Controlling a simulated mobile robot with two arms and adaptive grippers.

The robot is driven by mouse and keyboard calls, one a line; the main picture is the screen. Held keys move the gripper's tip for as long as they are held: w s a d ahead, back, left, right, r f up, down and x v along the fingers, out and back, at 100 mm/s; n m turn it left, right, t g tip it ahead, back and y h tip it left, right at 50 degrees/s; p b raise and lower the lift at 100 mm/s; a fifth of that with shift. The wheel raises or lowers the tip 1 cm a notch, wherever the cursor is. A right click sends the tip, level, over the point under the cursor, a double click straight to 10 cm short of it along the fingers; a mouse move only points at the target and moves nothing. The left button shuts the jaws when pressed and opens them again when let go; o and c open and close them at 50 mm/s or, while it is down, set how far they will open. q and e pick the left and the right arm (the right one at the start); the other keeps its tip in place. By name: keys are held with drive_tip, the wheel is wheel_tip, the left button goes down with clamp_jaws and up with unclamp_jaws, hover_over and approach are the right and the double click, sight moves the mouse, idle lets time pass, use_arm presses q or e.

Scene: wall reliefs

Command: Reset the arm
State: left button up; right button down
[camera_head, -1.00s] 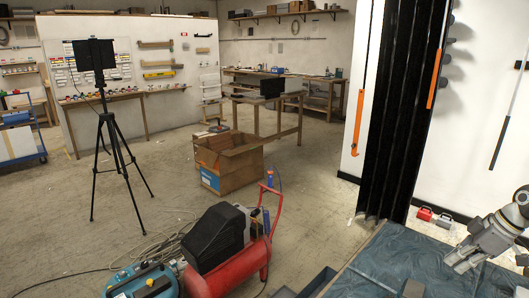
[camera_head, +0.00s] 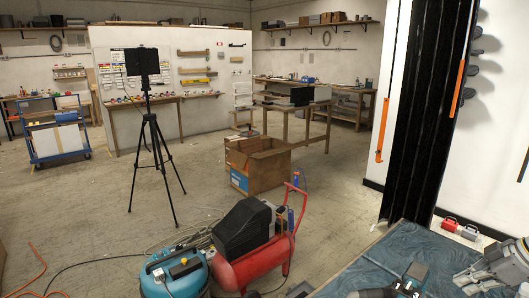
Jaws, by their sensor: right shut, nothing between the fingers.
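My right gripper (camera_head: 468,279) is at the lower right edge of the head view, above the dark blue-grey covered tabletop (camera_head: 385,248). It is a grey metal gripper with its fingers pointing left. The fingers are shut with nothing between them. Part of its arm is cut off by the right edge of the picture.
A red compressor (camera_head: 262,262) and a blue vacuum-like machine (camera_head: 175,275) stand left of the table. Beyond are a cardboard box (camera_head: 262,165) and a black tripod (camera_head: 152,135). Open floor lies further left.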

drive_tip(key=w+a+r+t+y, duration=0.1)
drive_tip(key=w+a+t+y, duration=0.35)
drive_tip(key=a, duration=1.05)
drive_tip(key=w+a+r+t+y, duration=0.1)
drive_tip(key=a+r+t, duration=0.1)
drive_tip(key=a+t, duration=0.9)
drive_tip(key=s+d+f+m+g+h, duration=0.1)
drive_tip(key=s+f+m+g+h, duration=0.8)
drive_tip(key=s+f+h, duration=0.4)
drive_tip(key=s+a+f+g+y, duration=0.2)
drive_tip(key=s+f+g, duration=0.2)
drive_tip(key=s, duration=0.7)
drive_tip(key=s+a+f+g+y, duration=0.2)
drive_tip(key=s+f+g, duration=0.2)
drive_tip(key=s, duration=0.7)
wheel_tip(320, 180, down, 25)
use_arm(q)
drive_tip(key=shift+s, duration=0.35)
use_arm(e)
drive_tip(key=s+d+f+g, duration=0.2)
drive_tip(key=s+d+f, duration=0.1)
drive_tip(key=s+f, duration=1.4)
drive_tip(key=shift+s+n+h, duration=0.4)
drive_tip(key=shift+s+h, duration=0.05)
drive_tip(key=shift+s, duration=0.1)
